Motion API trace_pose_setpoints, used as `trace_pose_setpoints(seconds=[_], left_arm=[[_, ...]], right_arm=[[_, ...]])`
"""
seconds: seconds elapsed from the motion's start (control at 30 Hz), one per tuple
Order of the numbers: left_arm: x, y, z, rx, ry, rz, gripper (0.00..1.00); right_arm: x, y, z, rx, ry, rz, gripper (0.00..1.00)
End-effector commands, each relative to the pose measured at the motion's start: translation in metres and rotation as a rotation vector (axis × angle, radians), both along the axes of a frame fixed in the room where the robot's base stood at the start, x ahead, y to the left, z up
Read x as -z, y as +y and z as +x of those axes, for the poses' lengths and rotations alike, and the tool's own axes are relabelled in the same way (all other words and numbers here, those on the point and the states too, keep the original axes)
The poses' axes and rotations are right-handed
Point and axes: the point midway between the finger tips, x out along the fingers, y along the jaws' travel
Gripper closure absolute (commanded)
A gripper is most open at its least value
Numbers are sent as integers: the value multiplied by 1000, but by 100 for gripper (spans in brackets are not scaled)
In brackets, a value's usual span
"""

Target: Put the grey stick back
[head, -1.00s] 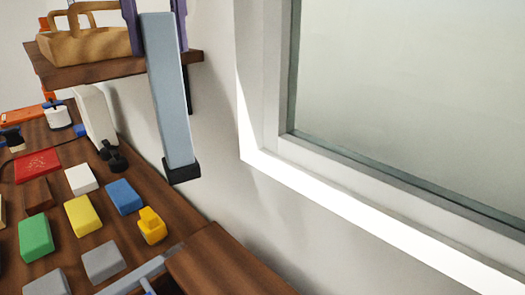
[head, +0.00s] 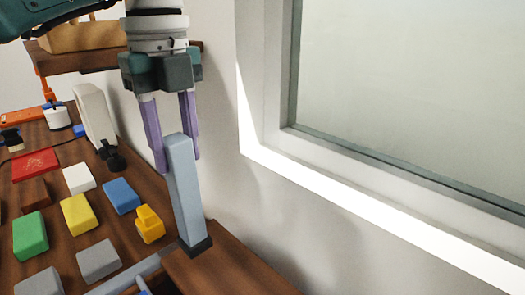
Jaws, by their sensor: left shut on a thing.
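The grey stick (head: 185,195) is a long blue-grey bar with a black lower end, in the head view right of the small blocks. My left gripper (head: 177,152) is shut on its upper end, a purple finger on each side, and holds it nearly upright with a slight tilt. Its black end is in front of the edge of a brown wooden block (head: 235,265) near the wall. I cannot tell whether it touches the wood. My right gripper is not in view.
On the wooden counter lie a yellow block (head: 79,214), a blue block (head: 121,195), a green block (head: 31,235), a white block (head: 78,179) and grey ones. A yellow stepped piece (head: 149,224) stands close left of the stick. A shelf (head: 75,60) hangs above; a window is right.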

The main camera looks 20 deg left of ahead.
Motion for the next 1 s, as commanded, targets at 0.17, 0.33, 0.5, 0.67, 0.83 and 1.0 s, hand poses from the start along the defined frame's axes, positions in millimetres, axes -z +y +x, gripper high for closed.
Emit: trace_pose_setpoints(seconds=[0.17,0.33,0.5,0.67,0.83,1.0], left_arm=[[28,0,-1,0,6,-1,100],[42,0,-1,2,2,1,100],[41,0,0,2,1,0,100],[46,0,0,1,1,0,100],[44,0,0,1,1,0,39],[44,0,0,1,1,0,28]], right_arm=[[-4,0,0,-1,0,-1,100],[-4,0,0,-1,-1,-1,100],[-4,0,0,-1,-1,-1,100],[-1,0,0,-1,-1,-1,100],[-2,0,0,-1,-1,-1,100],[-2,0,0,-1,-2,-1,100]])
